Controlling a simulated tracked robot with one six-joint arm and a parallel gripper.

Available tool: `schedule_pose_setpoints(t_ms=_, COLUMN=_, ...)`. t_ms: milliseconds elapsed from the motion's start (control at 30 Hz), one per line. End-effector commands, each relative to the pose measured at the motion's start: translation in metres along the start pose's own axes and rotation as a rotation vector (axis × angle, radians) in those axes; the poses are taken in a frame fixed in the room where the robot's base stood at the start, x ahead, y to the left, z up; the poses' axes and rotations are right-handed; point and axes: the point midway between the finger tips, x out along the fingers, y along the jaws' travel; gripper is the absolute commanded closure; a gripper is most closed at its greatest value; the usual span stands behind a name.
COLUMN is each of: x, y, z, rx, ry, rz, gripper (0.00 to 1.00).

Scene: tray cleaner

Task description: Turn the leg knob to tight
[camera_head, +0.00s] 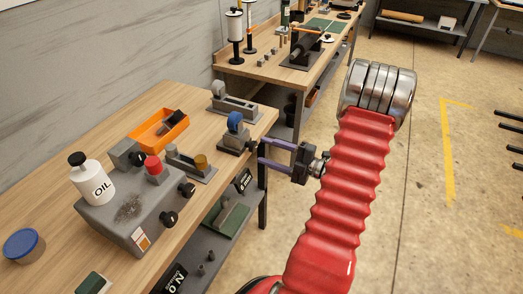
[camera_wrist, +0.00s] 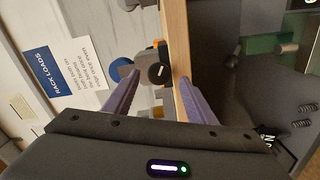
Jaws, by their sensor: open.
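A round black knob (camera_wrist: 158,73) with a short white mark faces my wrist camera, at the edge of the wooden bench. It appears to be the leg knob; no label on it can be read. In the head view the knob (camera_head: 252,146) is small, on the front of a grey block with a blue disc (camera_head: 236,120). My gripper (camera_head: 261,151) is open, its purple fingers pointing at the knob from the aisle side. In the wrist view the gripper (camera_wrist: 158,77) has one fingertip on each side of the knob. Contact cannot be told.
A grey box (camera_head: 120,211) with black side knobs carries an oil bottle (camera_head: 93,180) and a red cap (camera_head: 153,165). An orange tray (camera_head: 159,132) lies behind. A lower shelf (camera_head: 228,218) sits under the bench (camera_head: 60,217).

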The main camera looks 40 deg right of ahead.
Motion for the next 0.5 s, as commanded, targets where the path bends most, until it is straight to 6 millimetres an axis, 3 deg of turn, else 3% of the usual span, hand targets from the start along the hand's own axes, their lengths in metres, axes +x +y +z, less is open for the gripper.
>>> schedule_pose_setpoints(t_ms=500, x=-0.081, y=-0.001, z=0.001, rx=0.001, ry=-0.004, rz=0.001, gripper=0.49)
